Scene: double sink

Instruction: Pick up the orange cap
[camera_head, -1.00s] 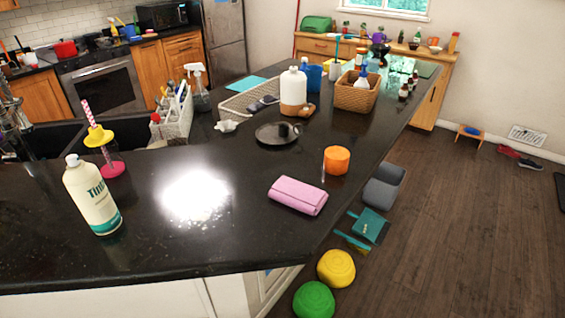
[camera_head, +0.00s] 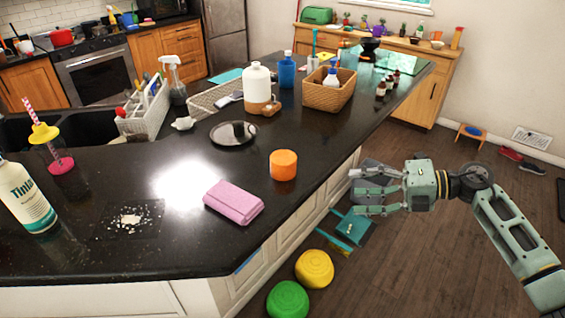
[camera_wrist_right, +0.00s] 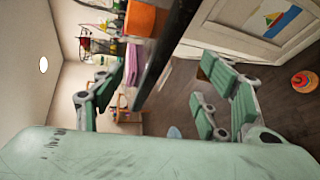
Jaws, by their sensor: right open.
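The orange cap (camera_head: 283,165) stands on the black countertop (camera_head: 330,128), close to its right edge. In the right wrist view an orange shape (camera_wrist_right: 143,19), apparently the cap, shows at the top and is cut off by the frame. My right gripper (camera_head: 358,190) is open and empty, to the right of the cap, beyond the counter edge over the floor. Its fingers point left toward the counter, clear of the cap. The fingers also show in the right wrist view. My left gripper is not in view.
A folded pink wallet-like item (camera_head: 234,202) lies left of the cap. A dark round plate (camera_head: 232,133) and a wicker basket (camera_head: 330,96) are farther back. Yellow (camera_head: 314,268) and green (camera_head: 288,300) round objects and a teal dustpan (camera_head: 352,228) are on the floor below.

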